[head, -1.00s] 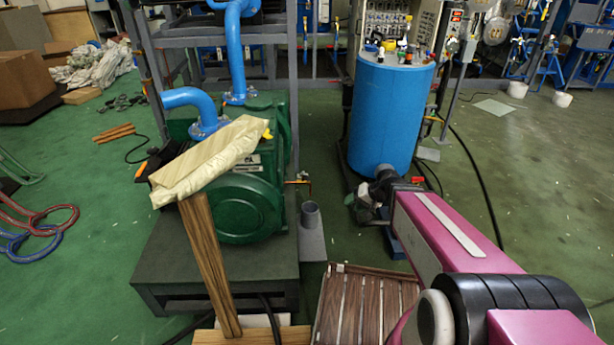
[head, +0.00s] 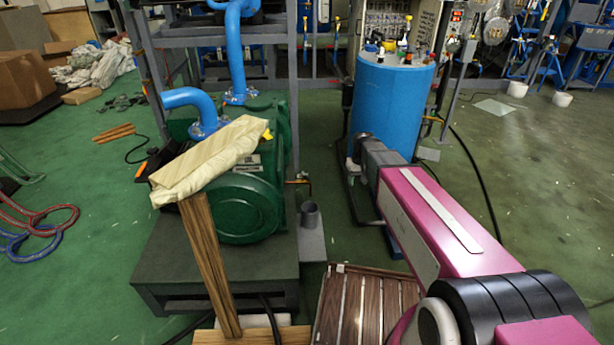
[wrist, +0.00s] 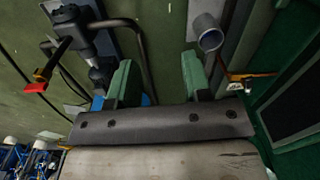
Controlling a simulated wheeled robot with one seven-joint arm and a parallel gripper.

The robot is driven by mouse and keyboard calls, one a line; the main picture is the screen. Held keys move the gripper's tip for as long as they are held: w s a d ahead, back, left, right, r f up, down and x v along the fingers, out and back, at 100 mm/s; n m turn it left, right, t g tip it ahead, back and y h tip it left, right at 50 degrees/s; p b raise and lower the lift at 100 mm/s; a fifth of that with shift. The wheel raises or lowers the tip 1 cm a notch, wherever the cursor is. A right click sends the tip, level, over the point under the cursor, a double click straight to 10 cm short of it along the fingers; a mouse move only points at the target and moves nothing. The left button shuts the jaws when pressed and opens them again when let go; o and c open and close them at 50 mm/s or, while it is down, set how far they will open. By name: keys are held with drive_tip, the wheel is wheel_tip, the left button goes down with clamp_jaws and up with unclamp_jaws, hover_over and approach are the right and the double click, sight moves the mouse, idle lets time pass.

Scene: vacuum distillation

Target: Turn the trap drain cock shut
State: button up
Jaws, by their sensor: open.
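The red-handled cock (wrist: 36,88) shows at the left of the wrist view. It has a brass-coloured body on a dark pipe fitting, and I take it for the trap drain cock. My gripper (wrist: 158,80) is open and empty, its two green fingers well apart. The cock lies to the left of the fingers, clear of them. In the head view my arm covers the base of the blue tank (head: 392,105) and hides the cock; my fingers cannot be made out there.
A grey open pipe (head: 311,215) stands between pump and tank. A slatted wooden platform (head: 368,305) lies in front.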

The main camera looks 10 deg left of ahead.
drive_tip(key=w+a+r+n, duration=0.1)
drive_tip(key=w+a, duration=0.3)
drive_tip(key=a, duration=0.3)
drive_tip(key=w+a+r+n, duration=0.1)
drive_tip(key=w+a, duration=0.3)
drive_tip(key=a, duration=0.3)
drive_tip(key=n, duration=0.2)
hover_over(307, 177)
wheel_tip(307, 177, down, 10)
drive_tip(key=shift+s, duration=0.1)
drive_tip(key=shift+c, duration=0.3)
drive_tip(key=shift+m, duration=0.3)
clamp_jaws()
